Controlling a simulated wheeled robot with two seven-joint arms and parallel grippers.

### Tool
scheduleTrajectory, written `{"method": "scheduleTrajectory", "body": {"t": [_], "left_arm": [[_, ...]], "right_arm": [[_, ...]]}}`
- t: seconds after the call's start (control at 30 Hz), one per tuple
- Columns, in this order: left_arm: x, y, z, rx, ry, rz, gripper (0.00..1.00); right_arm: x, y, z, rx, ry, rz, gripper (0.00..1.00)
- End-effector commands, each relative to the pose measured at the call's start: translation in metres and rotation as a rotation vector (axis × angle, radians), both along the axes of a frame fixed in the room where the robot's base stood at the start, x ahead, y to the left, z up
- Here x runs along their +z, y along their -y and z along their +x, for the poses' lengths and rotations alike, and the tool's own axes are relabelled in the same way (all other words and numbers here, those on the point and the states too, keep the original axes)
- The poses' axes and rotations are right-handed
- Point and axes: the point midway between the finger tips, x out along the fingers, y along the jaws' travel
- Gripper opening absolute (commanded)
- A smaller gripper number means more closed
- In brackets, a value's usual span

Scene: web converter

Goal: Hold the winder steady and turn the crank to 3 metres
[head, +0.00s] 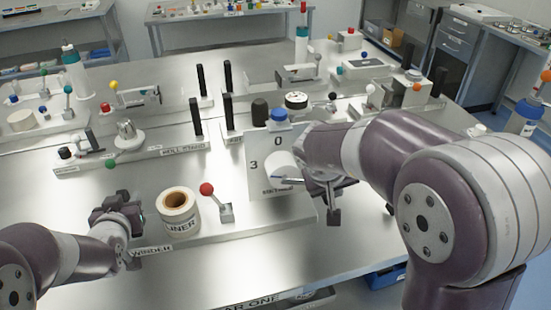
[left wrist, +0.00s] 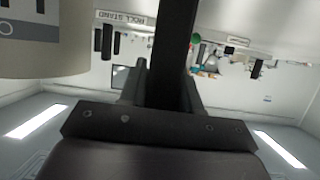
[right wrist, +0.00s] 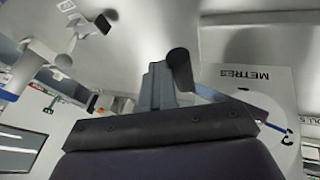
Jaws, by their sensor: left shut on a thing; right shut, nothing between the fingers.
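The winder base (head: 155,249), labelled WINDER, lies along the near bench. My left gripper (head: 124,212) is shut at its left end, beside the liner roll (head: 178,222). A dark upright bar (left wrist: 176,45) stands between its fingers in the left wrist view. A white dial plate (head: 257,184) marked 0, 3 and METRES stands at the winder's right; it also shows in the right wrist view (right wrist: 240,88). My right gripper (head: 331,194) is shut and empty in front of the plate.
A red-ball lever (head: 207,189) stands between the roll and the dial plate. The roll stand (head: 186,147) with black posts lies behind. A blue-capped bottle (head: 526,118) stands at the right. The bench front below the roll is clear.

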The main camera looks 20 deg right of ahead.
Motion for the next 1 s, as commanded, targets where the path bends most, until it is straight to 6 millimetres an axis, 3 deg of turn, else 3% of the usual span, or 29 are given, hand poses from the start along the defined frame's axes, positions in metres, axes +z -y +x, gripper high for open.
{"method": "scheduleTrajectory", "body": {"t": [0.03,0.4,1.0], "left_arm": [[-0.013,-0.001,-0.005,0.001,-0.032,0.001,0.00],[-0.013,-0.001,-0.005,0.001,-0.032,0.001,0.00],[-0.013,0.000,-0.005,0.000,-0.032,0.001,0.00]], "right_arm": [[-0.006,0.000,-0.001,-0.001,-0.005,0.001,0.00],[-0.018,-0.002,-0.001,0.001,-0.009,0.065,0.00],[-0.019,-0.003,-0.002,0.001,-0.008,0.080,0.00]]}}
